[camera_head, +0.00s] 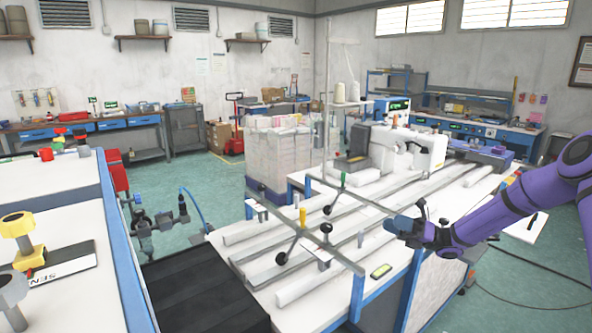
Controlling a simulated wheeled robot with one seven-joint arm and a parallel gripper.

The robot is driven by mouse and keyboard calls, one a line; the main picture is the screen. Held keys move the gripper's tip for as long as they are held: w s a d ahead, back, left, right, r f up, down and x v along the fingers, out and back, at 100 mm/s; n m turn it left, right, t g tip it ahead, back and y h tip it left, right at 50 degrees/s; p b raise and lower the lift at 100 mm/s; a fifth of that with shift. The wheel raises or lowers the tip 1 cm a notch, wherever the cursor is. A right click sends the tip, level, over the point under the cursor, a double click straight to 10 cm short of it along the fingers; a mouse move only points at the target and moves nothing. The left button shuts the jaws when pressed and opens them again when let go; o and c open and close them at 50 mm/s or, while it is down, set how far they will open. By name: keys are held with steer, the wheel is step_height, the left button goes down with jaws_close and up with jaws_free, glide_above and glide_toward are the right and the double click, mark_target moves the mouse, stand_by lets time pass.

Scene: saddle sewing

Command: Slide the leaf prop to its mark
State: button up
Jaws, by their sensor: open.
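My purple arm comes in from the right. My gripper (394,226), dark blue-grey, is at its end, over the right part of a white sewing table (408,262). It is small in this view; it is open and I see nothing between its fingers. The near metal bar (335,255) runs across the table just left of it, and I cannot tell whether they touch. Black-knobbed levers (326,228) stand left of the gripper. I cannot tell which part is the leaf prop, and I cannot make out its mark.
Long pale rails (310,283) lie along the table. A white bench (45,186) is at left. Black cables (530,298) lie on the green floor at right.

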steer(key=s+a+r+n+g+h, duration=0.2)
steer(key=s+a+r+n+h, duration=0.1)
steer(key=s+r+n+h, duration=0.5)
steer(key=s+a+r+n+g+h, duration=0.35)
steer(key=s+n+h, duration=0.2)
steer(key=s, duration=0.35)
steer(key=s+d+r+n+t+h, duration=0.3)
steer(key=s+n, duration=0.1)
steer(key=s, duration=0.3)
steer(key=s+d+r+n+t+h, duration=0.3)
steer(key=s+r+n, duration=0.1)
steer(key=s, duration=0.4)
steer(key=s+d+r+n+t+h, duration=0.3)
steer(key=s+r+n+t, duration=0.1)
steer(key=s, duration=0.4)
steer(key=shift+d+n, duration=0.15)
steer(key=shift+n, duration=0.6)
